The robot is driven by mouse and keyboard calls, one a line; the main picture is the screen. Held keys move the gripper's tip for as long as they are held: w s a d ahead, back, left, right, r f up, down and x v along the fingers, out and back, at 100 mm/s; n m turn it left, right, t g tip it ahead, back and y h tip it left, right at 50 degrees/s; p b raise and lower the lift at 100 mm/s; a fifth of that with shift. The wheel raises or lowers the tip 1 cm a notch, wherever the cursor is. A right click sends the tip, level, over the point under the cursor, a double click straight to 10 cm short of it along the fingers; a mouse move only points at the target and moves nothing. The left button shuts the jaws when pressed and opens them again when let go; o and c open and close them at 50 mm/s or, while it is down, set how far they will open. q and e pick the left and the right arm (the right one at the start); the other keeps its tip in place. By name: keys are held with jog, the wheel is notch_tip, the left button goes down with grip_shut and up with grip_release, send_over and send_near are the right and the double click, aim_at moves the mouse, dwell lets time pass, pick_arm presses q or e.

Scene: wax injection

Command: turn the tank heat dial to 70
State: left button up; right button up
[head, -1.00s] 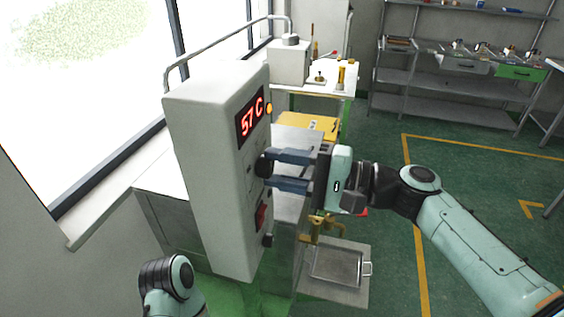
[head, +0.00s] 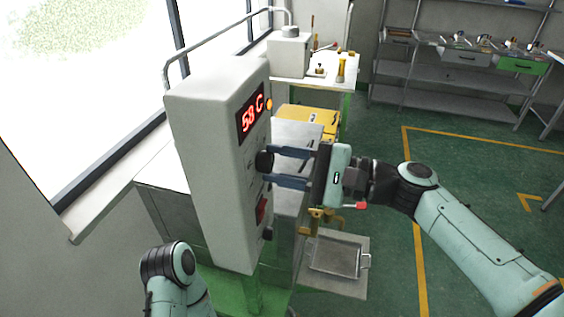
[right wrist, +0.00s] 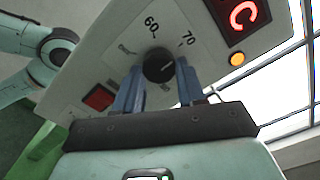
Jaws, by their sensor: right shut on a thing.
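The black round tank heat dial (head: 264,163) sits on the front panel of the grey control box (head: 207,170). In the right wrist view the dial (right wrist: 159,66) shows close up, with printed 60 and 70 marks above it. A faint pointer line seems to lean toward the 70 side, but its exact setting is hard to read. My right gripper (head: 272,166) is shut on the dial, one blue finger on each side of it. The red display (head: 251,118) above reads 58 C. Of my left arm only links show at the lower left; its gripper is hidden.
An orange lamp (head: 268,104) and a red switch (head: 261,210) are on the same panel. Below are a brass tap (head: 316,216) and a metal tray (head: 336,257). A white bench (head: 345,72) stands behind. Green floor is free to the right.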

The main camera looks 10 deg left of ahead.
jog(key=o, duration=1.1)
jog(key=shift+c, duration=0.2)
pick_arm(q)
jog(key=shift+s+f+b, duration=0.9)
jog(key=shift+f, duration=0.3)
pick_arm(e)
jog(key=d, duration=1.3)
jog(key=shift+s+d, duration=0.25)
